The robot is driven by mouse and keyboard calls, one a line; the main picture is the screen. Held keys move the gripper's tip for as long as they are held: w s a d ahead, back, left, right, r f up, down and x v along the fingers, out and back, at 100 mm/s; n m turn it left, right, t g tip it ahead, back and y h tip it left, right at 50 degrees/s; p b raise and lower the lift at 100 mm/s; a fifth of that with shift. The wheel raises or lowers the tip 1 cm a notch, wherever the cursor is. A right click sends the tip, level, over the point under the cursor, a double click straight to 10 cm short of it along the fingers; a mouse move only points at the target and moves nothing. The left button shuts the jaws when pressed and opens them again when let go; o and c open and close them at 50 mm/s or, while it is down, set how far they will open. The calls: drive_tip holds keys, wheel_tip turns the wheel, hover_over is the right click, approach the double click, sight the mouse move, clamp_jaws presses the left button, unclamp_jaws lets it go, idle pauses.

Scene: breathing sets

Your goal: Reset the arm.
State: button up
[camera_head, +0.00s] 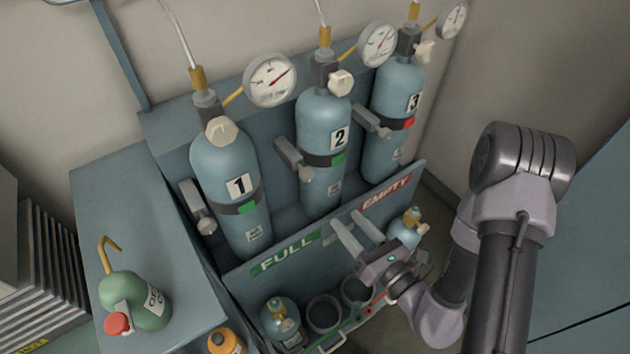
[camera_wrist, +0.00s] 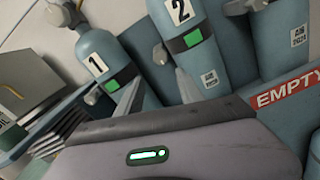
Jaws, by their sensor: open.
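My gripper (camera_head: 357,236) is in front of the rack, above the lower bin, with its two fingers apart and nothing between them. In the wrist view its fingers (camera_wrist: 155,92) point toward the cylinders. Three blue cylinders stand upright in the rack: cylinder 1 (camera_head: 226,170), cylinder 2 (camera_head: 323,118) and cylinder 3 (camera_head: 384,90). Cylinders 1 and 2 have green tags and cylinder 3 has a red tag. Cylinder 1 (camera_wrist: 104,50) and cylinder 2 (camera_wrist: 205,60) also show in the wrist view. My arm reaches in from the right.
The lower bin has a FULL sign (camera_head: 286,252) and an EMPTY sign (camera_head: 386,193). A small blue cylinder (camera_head: 280,322) stands at its left and another (camera_head: 404,232) behind my gripper at right.

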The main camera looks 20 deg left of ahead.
drive_tip(key=s+a+r+n+g+y+b, duration=0.1)
drive_tip(key=s+a+r+n+g+y, duration=0.4)
drive_tip(key=r+n+g, duration=0.35)
drive_tip(key=s+r+n+g+h+b, duration=0.2)
drive_tip(key=s+r+n+g+h, duration=0.2)
drive_tip(key=s+n+g, duration=0.5)
drive_tip(key=s+d+f+n+t+h+b, duration=0.1)
drive_tip(key=s+d+f+n+t+h, duration=0.2)
drive_tip(key=s+d+n+t+h, duration=0.4)
drive_tip(key=w+d+r+t+h, duration=0.4)
drive_tip(key=w+d, duration=0.3)
drive_tip(key=d, duration=0.4)
drive_tip(key=shift+w+d+r+n+t+h+b, duration=0.15)
drive_tip(key=shift+w+r+n+t+h+b, duration=0.2)
drive_tip(key=shift+r+h, duration=0.45)
